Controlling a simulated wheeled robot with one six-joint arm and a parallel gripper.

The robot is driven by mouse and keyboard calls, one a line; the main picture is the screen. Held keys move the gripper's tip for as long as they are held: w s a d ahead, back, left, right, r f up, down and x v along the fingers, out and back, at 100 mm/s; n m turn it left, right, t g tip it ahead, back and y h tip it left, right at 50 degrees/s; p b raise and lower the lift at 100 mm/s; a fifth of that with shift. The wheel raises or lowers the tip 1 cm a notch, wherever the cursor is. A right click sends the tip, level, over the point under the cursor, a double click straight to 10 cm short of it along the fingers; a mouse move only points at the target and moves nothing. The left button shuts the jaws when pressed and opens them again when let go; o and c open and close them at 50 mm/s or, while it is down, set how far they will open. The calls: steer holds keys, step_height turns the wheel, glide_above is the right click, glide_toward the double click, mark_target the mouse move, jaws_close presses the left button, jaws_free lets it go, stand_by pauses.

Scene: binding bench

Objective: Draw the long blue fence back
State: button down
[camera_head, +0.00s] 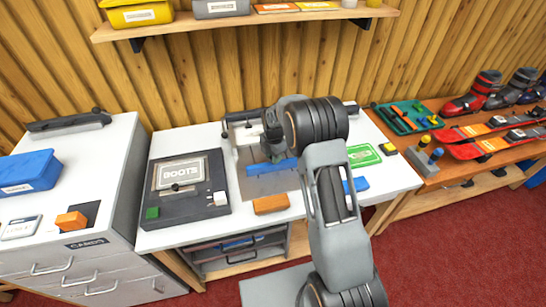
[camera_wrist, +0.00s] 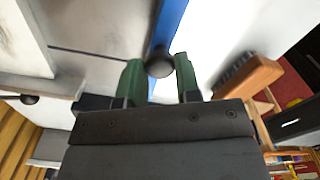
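The long blue fence (camera_head: 272,167) lies across the grey plate of the jig in the middle of the bench. In the wrist view the blue fence (camera_wrist: 168,25) runs away from me as a narrow strip. A dark round knob (camera_wrist: 160,64) sits on it. My gripper (camera_wrist: 159,66) has its two green fingers on either side of the knob, with almost no gap showing, so it looks shut on it. In the head view my arm hides the fingers and the right end of the fence.
A dark BOOTS board (camera_head: 183,214) is left of the jig. A blue block (camera_head: 355,185) and a green card (camera_head: 364,155) lie to the right.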

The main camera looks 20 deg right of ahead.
steer(key=c, duration=0.8)
jaws_free()
steer(key=shift+s, duration=0.3)
steer(key=shift+w+r, duration=0.15)
steer(key=shift+r, duration=0.4)
step_height(320, 180, up, 13)
steer(key=b, duration=0.1)
steer(key=shift+f+b, duration=0.2)
steer(key=shift+b, duration=0.1)
